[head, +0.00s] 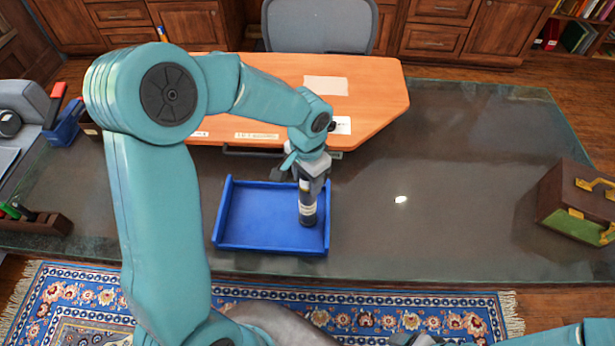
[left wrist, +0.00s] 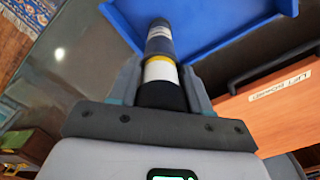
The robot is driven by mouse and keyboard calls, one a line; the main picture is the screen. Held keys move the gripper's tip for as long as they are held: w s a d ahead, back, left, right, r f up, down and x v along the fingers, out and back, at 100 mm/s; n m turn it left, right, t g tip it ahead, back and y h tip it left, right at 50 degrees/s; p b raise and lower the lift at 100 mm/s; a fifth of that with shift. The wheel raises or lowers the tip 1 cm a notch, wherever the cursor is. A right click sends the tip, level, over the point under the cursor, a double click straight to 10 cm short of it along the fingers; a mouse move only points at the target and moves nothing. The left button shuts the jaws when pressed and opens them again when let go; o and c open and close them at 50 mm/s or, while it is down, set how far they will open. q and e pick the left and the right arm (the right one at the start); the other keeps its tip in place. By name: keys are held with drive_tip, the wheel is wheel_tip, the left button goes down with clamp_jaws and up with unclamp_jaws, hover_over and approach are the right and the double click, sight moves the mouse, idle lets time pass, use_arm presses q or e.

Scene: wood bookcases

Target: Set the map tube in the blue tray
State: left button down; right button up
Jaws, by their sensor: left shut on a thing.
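The map tube (head: 307,207) is dark with pale and yellow bands. My left gripper (head: 312,172) is shut on its upper part and holds it upright over the right side of the blue tray (head: 233,240). In the left wrist view the tube (left wrist: 159,70) sits between the fingers of the left gripper (left wrist: 161,85), with its far end over the blue tray (left wrist: 225,22). I cannot tell whether its lower end touches the tray floor. The rest of the tray is empty. My right gripper is not clearly in view.
The tray stands on a dark glass-topped desk (head: 450,180). An orange wooden board (head: 375,85) lies behind it. A brown and green case (head: 580,203) stands at the right, and a pen holder (head: 40,222) at the left. The desk right of the tray is clear.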

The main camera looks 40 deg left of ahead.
use_arm(q)
drive_tip(key=shift+f, duration=0.2)
drive_tip(key=c, duration=0.5)
unclamp_jaws()
drive_tip(key=shift+w, duration=0.1)
drive_tip(key=shift+r, duration=0.2)
wheel_tip(320, 180, up, 12)
drive_tip(key=shift+f, duration=0.25)
drive_tip(key=shift+r, duration=0.3)
